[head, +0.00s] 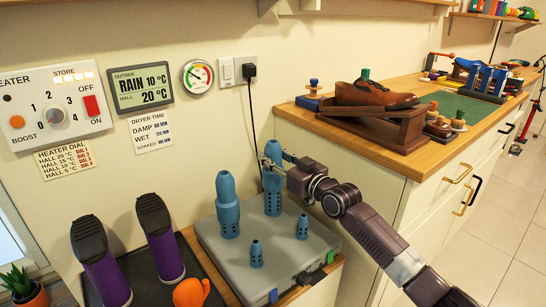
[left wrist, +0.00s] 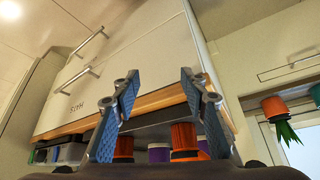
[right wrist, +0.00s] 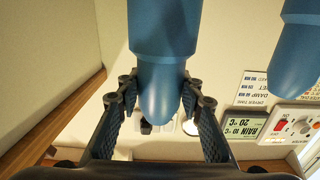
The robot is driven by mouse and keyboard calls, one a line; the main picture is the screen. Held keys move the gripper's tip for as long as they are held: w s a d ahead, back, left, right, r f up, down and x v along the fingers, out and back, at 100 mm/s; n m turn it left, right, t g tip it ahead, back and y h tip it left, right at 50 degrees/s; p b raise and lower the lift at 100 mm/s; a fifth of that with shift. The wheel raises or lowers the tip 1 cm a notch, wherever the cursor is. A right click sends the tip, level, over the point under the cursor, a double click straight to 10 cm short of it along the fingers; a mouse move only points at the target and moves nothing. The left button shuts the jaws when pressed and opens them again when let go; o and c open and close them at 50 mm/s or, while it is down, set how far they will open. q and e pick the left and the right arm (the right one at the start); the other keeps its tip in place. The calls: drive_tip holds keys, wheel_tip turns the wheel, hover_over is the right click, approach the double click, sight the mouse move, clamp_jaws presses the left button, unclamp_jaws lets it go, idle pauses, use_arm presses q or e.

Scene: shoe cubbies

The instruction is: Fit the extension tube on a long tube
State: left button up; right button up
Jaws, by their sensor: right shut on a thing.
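My right gripper (head: 275,164) is shut on the blue extension tube (head: 273,150), at the top of the right-hand tall blue tube. Its fingers also flank the blue rounded end (right wrist: 160,95) in the right wrist view. The long tube (head: 272,197), with small holes, stands upright on the grey case, directly below and in line with the extension tube. Whether the joint is fully seated cannot be told. Another tall blue tube (head: 228,205) with a rounded top stands to the left. My left gripper (left wrist: 158,90) is open and empty; it is outside the head view.
Two short blue tubes (head: 256,254) (head: 302,227) stand on the grey case (head: 225,262). Purple boots (head: 160,240) and an orange object (head: 191,292) are at the left. A counter (head: 400,135) with a brown shoe (head: 375,95) is behind my right arm.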

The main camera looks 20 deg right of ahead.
use_arm(q)
drive_tip(key=shift+w+d+f+t, duration=0.15)
drive_tip(key=shift+w+t, duration=0.15)
use_arm(e)
drive_tip(key=shift+f, duration=0.25)
use_arm(q)
drive_tip(key=shift+w+d, duration=0.25)
drive_tip(key=shift+w, duration=0.1)
use_arm(e)
drive_tip(key=shift+f, duration=0.1)
drive_tip(key=shift+f+b, duration=0.15)
drive_tip(key=shift+b, duration=0.15)
use_arm(q)
drive_tip(key=shift+t+h, duration=0.3)
drive_tip(key=shift+t, duration=0.5)
drive_tip(key=w+r, duration=0.2)
drive_tip(key=w, duration=0.1)
drive_tip(key=shift+d+r, duration=0.3)
drive_tip(key=shift+r, duration=0.05)
use_arm(e)
drive_tip(key=shift+f, duration=0.1)
use_arm(q)
drive_tip(key=shift+w, duration=0.2)
drive_tip(key=shift+w+d+r, duration=0.1)
drive_tip(key=shift+w+d, duration=0.05)
use_arm(e)
drive_tip(key=shift+f, duration=0.15)
